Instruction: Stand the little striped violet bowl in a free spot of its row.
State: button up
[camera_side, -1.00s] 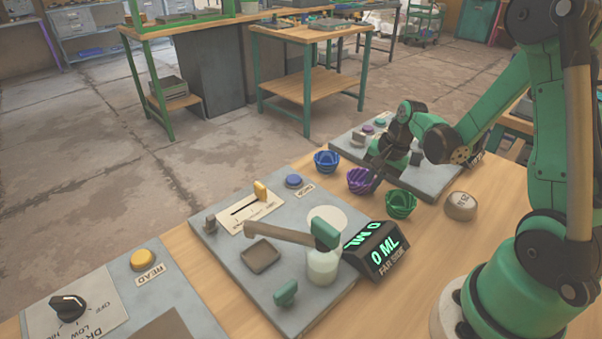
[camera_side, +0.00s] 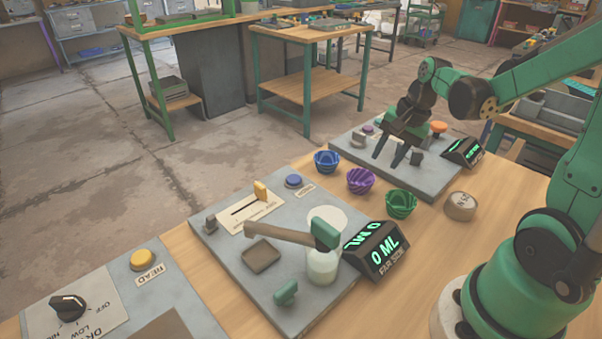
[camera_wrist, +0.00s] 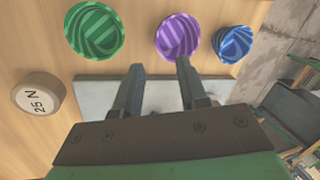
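The little striped violet bowl (camera_side: 359,180) stands upright on the wooden bench, between the striped blue bowl (camera_side: 326,161) and the striped green bowl (camera_side: 400,204). The three form a row. In the wrist view the violet bowl (camera_wrist: 178,37) lies beyond my fingertips, with the green bowl (camera_wrist: 94,30) to its left and the blue bowl (camera_wrist: 233,44) to its right. My gripper (camera_side: 388,158) is open and empty above the far grey panel, apart from the violet bowl. Its two spread fingers (camera_wrist: 160,68) also show in the wrist view.
A round 25 N weight (camera_side: 460,206) sits right of the green bowl. The far grey panel (camera_side: 430,182) carries buttons and a display. The near panel (camera_side: 225,238) holds a slider, a lever and a 0 ML display (camera_side: 376,250).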

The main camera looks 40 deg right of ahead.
jog(key=v, duration=0.4)
jog(key=a+r+n+t+h, duration=0.1)
jog(key=a+n+t, duration=0.3)
jog(key=a+n, duration=1)
jog(key=shift+a+r, duration=0.25)
jog(key=shift+r, duration=0.25)
